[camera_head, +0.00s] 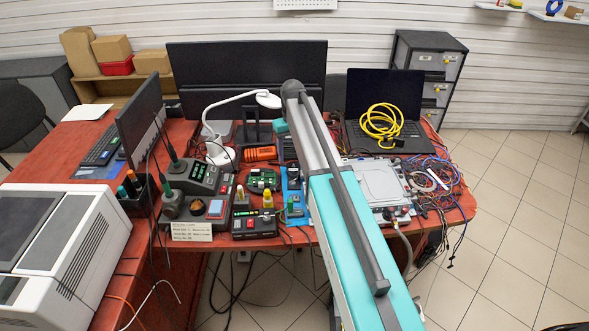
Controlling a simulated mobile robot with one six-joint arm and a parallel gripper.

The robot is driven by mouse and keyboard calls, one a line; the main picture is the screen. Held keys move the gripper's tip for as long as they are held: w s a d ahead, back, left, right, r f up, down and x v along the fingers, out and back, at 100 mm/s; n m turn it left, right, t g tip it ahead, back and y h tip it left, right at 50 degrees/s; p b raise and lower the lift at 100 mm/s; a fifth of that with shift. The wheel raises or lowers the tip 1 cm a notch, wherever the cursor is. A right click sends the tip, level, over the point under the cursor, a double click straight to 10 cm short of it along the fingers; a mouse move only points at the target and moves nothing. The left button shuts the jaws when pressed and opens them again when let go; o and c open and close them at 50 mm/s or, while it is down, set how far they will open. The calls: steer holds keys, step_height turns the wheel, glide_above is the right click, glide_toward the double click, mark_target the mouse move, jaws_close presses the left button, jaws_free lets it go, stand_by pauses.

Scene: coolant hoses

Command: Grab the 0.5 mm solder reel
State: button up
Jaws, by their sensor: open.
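I cannot make out a reel marked 0.5 mm from here. Small yellow-topped items (268,199) stand among the electronics on the red-topped desk (130,262), too small to identify. A dark soldering station (195,178) with a lit display stands left of them. A white note (192,231) with several lines of writing stands in front of it, too small to read. My grey and teal arm rises from the bottom and crosses the desk's middle. My gripper does not show; the far end of my arm is hidden.
A white lamp (235,103) and monitors (297,75) stand behind the electronics. A laptop (352,95) carries a coiled yellow cable (381,122). Tangled wires (438,190) hang over the right edge. A big white machine (60,255) fills the lower left. Tiled floor is clear at right.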

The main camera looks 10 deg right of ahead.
mark_target(293, 163)
steer(key=shift+f, duration=0.1)
stand_by(0.3)
steer(key=shift+d+f+p, duration=0.1)
steer(key=shift+f+p, duration=0.85)
steer(key=shift+f, duration=1.6)
steer(key=c, duration=1.2)
steer(key=shift+r, duration=0.1)
steer(key=shift+r+b, duration=1.2)
steer(key=shift+r, duration=3.75)
